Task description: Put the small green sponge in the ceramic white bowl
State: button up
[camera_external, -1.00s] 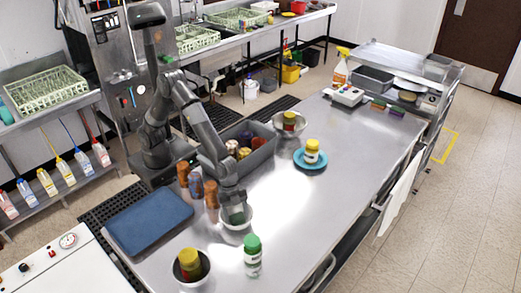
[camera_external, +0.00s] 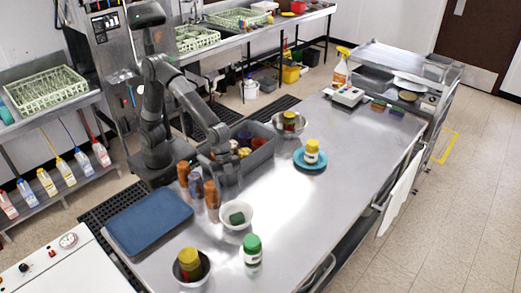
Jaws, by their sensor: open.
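The small green sponge (camera_external: 237,218) lies inside the white bowl (camera_external: 238,228), which stands on the steel table near its left front. The bowl's rim shows all around the sponge. My gripper (camera_external: 224,170) is open and empty, behind the bowl and apart from it, beside the grey bin. Its fingertips are small and partly blend into the bin.
The grey bin (camera_external: 262,160) holds several jars. A blue tray (camera_external: 148,220) lies at left.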

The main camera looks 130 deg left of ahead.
jog(key=s+r+n+t+y, duration=0.1)
jog(key=s+r, duration=0.4)
jog(key=s, duration=0.8)
jog(key=s+r+n+y, duration=0.15)
jog(key=s+r, duration=0.35)
jog(key=s, duration=0.7)
jog(key=s+a+f+n, duration=0.1)
jog(key=s+f+n, duration=0.1)
jog(key=s, duration=0.8)
jog(key=shift+h, duration=0.35)
